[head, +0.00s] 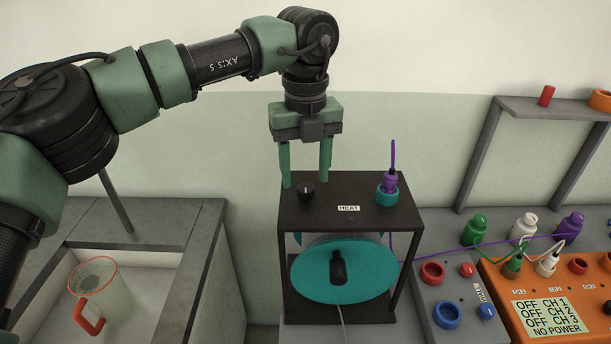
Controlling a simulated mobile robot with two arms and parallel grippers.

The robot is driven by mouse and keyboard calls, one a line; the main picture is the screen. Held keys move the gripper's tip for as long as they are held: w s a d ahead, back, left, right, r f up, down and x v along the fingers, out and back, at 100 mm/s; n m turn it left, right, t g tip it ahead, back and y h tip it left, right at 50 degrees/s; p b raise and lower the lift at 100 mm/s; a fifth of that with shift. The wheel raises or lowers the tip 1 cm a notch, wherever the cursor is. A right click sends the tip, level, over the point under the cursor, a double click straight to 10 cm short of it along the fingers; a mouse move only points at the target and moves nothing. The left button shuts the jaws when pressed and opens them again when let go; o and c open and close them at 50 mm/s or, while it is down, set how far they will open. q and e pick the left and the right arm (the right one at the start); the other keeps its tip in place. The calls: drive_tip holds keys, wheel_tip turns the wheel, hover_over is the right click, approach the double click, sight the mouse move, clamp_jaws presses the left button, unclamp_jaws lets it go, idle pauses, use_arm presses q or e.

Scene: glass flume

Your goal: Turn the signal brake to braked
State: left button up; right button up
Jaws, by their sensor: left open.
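A black frame (357,220) labelled HEAT holds a teal reel (310,284) with a black handle (338,268) on its face. A small dark knob (306,192) with a light mark stands on the frame's top, left of the label; no brake label is readable. My left gripper (305,182) points down over the knob, open, with one finger to each side of it in the picture. I cannot tell whether its fingertips reach down to the knob's level or touch it. My right gripper is not in view.
A purple plug (390,181) stands in a teal ring on the frame's right top. To the right are a grey panel (445,287) and an orange box (545,283) with plugs and cables. A red-handled jug (101,291) stands in a basin at left.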

sight(306, 191)
use_arm(q)
drive_tip(key=shift+w+f, duration=0.1)
drive_tip(key=shift+f, duration=1.25)
clamp_jaws()
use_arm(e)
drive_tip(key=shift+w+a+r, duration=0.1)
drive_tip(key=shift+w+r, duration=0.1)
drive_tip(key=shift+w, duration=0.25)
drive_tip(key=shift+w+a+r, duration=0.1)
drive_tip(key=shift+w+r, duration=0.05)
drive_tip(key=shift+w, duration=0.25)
